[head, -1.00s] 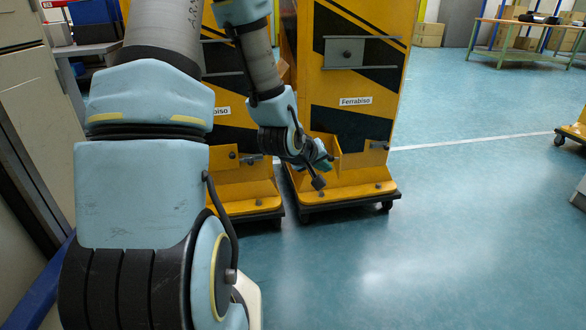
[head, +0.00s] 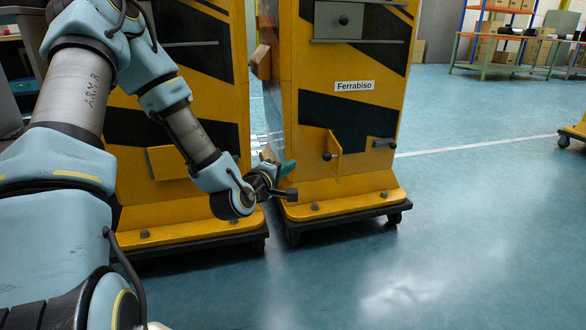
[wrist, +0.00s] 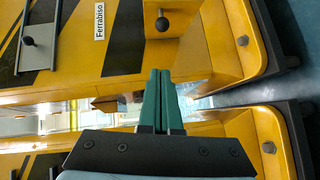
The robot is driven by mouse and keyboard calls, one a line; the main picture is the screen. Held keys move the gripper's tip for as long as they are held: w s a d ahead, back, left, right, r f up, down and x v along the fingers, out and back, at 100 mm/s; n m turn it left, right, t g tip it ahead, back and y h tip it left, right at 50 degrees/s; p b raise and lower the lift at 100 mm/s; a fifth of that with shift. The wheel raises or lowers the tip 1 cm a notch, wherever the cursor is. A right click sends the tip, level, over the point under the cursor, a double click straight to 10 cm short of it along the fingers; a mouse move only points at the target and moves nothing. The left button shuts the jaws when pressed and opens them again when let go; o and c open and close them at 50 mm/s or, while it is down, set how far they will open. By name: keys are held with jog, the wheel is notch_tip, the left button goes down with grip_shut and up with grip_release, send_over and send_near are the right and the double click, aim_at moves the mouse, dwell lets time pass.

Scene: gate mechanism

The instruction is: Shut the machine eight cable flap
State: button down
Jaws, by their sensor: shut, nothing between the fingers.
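A yellow cable flap (head: 336,155) with a black knob stands out at an angle from the lower front of the right yellow machine (head: 340,110), labelled "Ferrabiso". A grey latch handle (head: 384,142) is to its right. No number shows on the machine. My gripper (head: 290,180) is shut and empty, below and left of the flap, near the machine's lower left corner, apart from the flap. In the wrist view, my teal fingers (wrist: 160,98) are together, pointing up at the machine's yellow side; the black knob (wrist: 162,24) shows beyond them.
A second yellow machine (head: 195,110) stands to the left, partly behind my arm, with its own lower flap (head: 180,162). A narrow gap separates the two machines. Both stand on dark wheeled bases. The blue floor (head: 430,240) in front and to the right is clear.

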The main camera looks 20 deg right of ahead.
aim_at(327, 155)
jog(key=w+d+f+b, duration=0.2)
jog(key=w+d+b, duration=0.3)
jog(key=d, duration=0.5)
jog(key=shift+d, duration=0.3)
